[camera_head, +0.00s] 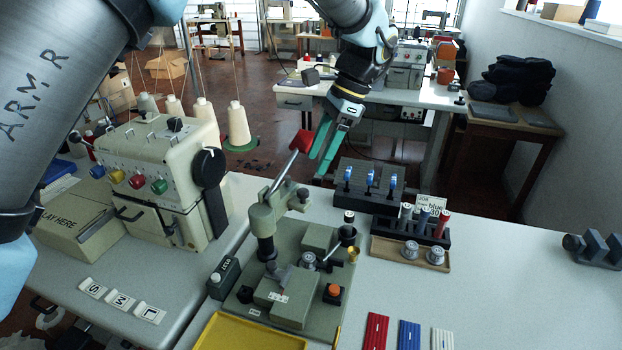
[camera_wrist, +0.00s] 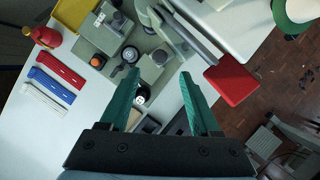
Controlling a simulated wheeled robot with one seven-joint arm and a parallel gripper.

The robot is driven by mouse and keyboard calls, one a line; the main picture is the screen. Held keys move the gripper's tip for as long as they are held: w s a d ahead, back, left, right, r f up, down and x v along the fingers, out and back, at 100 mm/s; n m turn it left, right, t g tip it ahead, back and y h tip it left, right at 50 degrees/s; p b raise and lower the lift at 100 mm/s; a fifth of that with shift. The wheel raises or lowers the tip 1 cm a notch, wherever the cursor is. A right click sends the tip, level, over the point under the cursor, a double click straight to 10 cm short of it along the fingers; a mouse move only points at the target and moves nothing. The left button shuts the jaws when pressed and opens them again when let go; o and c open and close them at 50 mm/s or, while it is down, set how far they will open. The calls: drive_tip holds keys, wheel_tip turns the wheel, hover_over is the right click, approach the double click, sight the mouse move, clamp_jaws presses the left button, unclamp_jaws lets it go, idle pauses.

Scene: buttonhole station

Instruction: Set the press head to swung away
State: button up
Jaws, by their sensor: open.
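The press is a grey-green base (camera_head: 322,318) with an upright post and an arm (camera_head: 268,215) on it. A metal lever (camera_head: 283,176) rises from the arm to a red handle (camera_head: 302,141). The arm and lever point toward the back right; whether the head sits clear of the die is hard to tell. My gripper (camera_head: 318,163) is open and empty, its teal fingers just right of the red handle. In the wrist view, the red handle (camera_wrist: 232,80) lies outside the right finger, not between the fingers (camera_wrist: 157,88). Contact cannot be judged.
A beige machine (camera_head: 150,175) with coloured knobs stands left of the press. A dark rack with blue clips (camera_head: 370,185) and a spool tray (camera_head: 412,254) stand to its right. A yellow tray (camera_head: 235,333) lies in front.

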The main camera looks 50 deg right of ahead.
drive_tip(key=shift+v, duration=1.55)
drive_tip(key=shift+a, duration=0.1)
